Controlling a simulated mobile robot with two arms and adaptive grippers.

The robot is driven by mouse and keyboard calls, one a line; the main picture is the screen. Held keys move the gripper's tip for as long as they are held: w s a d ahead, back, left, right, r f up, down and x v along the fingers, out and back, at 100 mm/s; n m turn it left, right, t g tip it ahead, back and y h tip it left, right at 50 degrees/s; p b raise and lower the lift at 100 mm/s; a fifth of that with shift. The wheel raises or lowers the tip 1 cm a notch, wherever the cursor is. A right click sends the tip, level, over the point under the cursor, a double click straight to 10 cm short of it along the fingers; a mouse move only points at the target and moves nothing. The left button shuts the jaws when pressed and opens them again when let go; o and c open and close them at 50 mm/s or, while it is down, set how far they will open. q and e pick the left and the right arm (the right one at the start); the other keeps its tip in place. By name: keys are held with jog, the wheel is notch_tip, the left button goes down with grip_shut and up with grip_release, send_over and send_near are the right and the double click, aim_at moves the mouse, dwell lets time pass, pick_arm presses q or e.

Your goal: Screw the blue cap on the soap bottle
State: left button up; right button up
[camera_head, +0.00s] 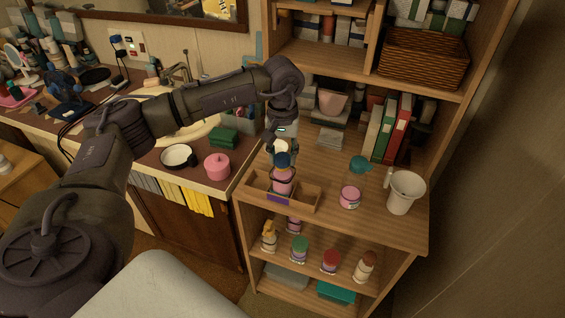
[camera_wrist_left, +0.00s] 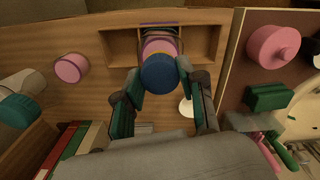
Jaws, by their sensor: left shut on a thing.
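The blue cap (camera_head: 283,160) is between the fingers of my left gripper (camera_head: 283,174), which is shut on it. In the left wrist view the round blue cap (camera_wrist_left: 158,73) lies between the tips of my left gripper (camera_wrist_left: 158,78). The soap bottle (camera_head: 283,184), with pink soap, stands upright in a wooden divided tray on the shelf top, directly under the cap. Its pink side (camera_wrist_left: 160,46) shows just past the cap. The cap hides the bottle's mouth, so I cannot tell how far it is seated. My right gripper is not in view.
The divided tray (camera_head: 308,204) sits near the shelf's front edge. Books (camera_head: 394,131) are behind. Several small bottles stand on the lower shelf. A pink pot (camera_head: 217,167) is on the counter.

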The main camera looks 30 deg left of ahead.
aim_at(282, 157)
pick_arm(q)
jog(key=shift+m, duration=0.3)
jog(key=shift+m, duration=0.3)
jog(key=m+b, duration=0.2)
jog(key=m, duration=0.1)
jog(key=shift+f, duration=0.15)
jog(key=shift+m, duration=1.2)
jog(key=o, duration=0.8)
jog(key=shift+o, duration=0.2)
notch_tip(282, 157, up, 12)
